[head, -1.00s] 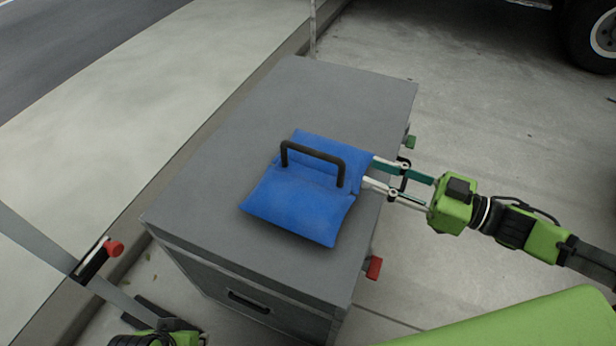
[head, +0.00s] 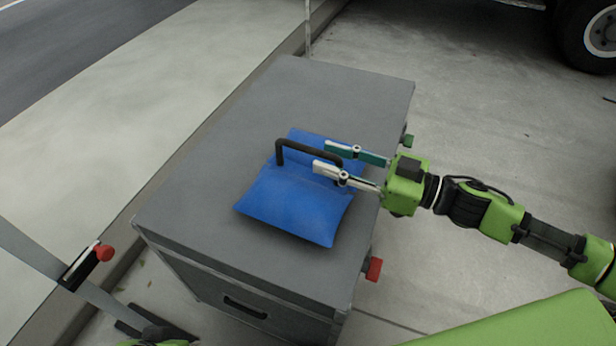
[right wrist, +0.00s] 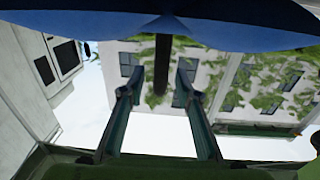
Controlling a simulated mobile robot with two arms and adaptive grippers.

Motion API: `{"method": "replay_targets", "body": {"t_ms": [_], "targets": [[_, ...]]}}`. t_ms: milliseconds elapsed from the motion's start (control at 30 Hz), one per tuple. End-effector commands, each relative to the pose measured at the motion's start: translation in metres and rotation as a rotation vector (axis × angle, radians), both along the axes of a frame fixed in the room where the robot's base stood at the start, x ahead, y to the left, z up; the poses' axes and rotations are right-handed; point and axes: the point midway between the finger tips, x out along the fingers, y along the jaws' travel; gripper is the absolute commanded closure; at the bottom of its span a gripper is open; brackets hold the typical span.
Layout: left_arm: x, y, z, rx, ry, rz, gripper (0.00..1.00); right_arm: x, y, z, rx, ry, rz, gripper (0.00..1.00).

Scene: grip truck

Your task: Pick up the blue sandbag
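The blue sandbag (head: 290,205) lies on top of a grey case (head: 230,130). Its black handle (head: 310,147) stands up as an arch above it. My right gripper (head: 321,157) comes in from the right, over the bag, with its two fingers apart. The right end of the handle appears between the fingers; contact is not visible. In the right wrist view, the dark handle bar (right wrist: 160,70) hangs in the gap between the open fingers, and the blue bag (right wrist: 160,20) fills the top edge.
The case has a red knob (head: 374,269) and a green knob (head: 408,141) on its right side. A grey bar frame with a red knob (head: 104,253) stands at lower left. A truck wheel (head: 590,35) is at top right. Pavement right of the case is open.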

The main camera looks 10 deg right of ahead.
Motion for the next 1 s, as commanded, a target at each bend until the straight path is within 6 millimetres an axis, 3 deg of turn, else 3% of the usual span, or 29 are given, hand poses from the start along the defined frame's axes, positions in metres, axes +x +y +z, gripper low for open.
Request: {"method": "replay_targets", "body": {"t_ms": [567, 900, 1000], "targets": [[0.0, 0.0, -0.004, 0.0, 0.0, 0.0, 0.76, 0.03, 0.039, 0.006, 0.0, -0.001, 0.0, 0.7], [0.0, 0.0, -0.004, 0.0, 0.0, 0.0, 0.76, 0.032, 0.043, 0.005, -0.001, 0.001, -0.001, 0.7], [0.0, 0.0, -0.004, 0.0, 0.0, 0.0, 0.76, 0.032, 0.043, 0.005, -0.001, 0.001, -0.001, 0.96]]}}
